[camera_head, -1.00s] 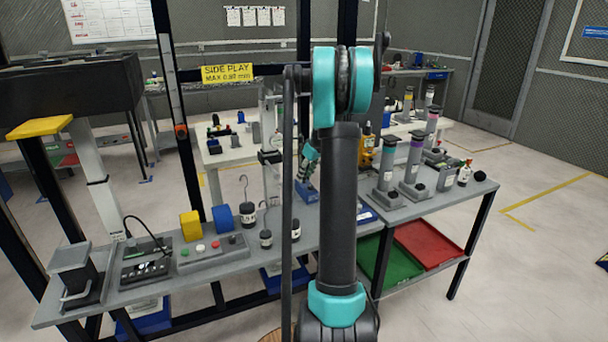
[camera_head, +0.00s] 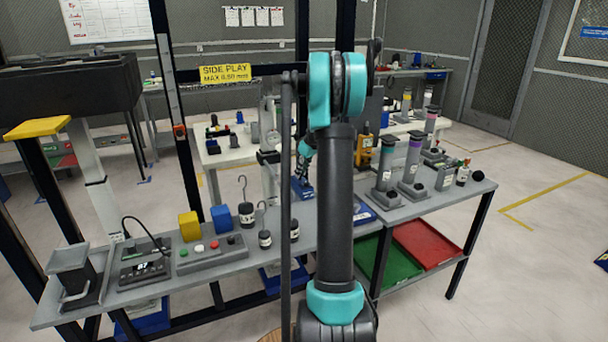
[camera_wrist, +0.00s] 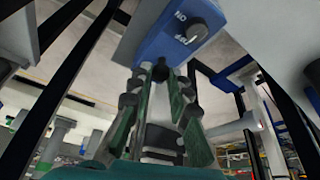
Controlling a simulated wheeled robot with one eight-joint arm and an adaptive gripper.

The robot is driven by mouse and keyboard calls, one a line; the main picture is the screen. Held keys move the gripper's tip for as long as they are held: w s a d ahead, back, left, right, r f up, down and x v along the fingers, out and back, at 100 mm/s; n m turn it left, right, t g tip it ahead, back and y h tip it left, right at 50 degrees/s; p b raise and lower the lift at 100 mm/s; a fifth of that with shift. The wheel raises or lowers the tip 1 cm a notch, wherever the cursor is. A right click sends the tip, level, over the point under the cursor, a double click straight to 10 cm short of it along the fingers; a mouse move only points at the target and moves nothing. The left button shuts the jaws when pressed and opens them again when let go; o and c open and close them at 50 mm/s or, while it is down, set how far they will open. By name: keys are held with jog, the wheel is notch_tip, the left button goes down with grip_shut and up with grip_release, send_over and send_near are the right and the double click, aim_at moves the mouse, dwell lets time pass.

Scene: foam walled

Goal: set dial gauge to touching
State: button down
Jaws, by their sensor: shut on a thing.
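A blue block with a round grey knob and white lettering (camera_wrist: 184,36) fills the top middle of the wrist view; I take it as the dial gauge's base. The block also shows in the head view (camera_head: 301,190), low beside the post behind the bench. My gripper (camera_wrist: 160,72) reaches up to the block's lower edge, its fingertips close together on a small dark part there. In the head view, my gripper (camera_head: 304,163) is just above the block, partly behind my arm. The gauge's face and its tip are hidden, so I cannot tell whether it touches anything.
The grey bench (camera_head: 210,266) carries a control box (camera_head: 211,251), hooked weights (camera_head: 246,214) and a yellow block (camera_head: 190,226). Upright cylinders (camera_head: 387,162) stand at the right. A dark frame post (camera_head: 180,135) rises at left. Green (camera_head: 380,259) and red (camera_head: 427,246) trays sit below.

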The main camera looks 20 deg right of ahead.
jog(key=shift+w, duration=1.2)
jog(key=c, duration=1.4)
grip_release()
jog(key=shift+c, duration=0.2)
jog(key=shift+r, duration=0.1)
jog(key=shift+s+r, duration=0.15)
jog(key=shift+r, duration=0.1)
jog(key=s+d, duration=0.5)
jog(key=s, duration=0.6)
jog(key=shift+r, duration=0.2)
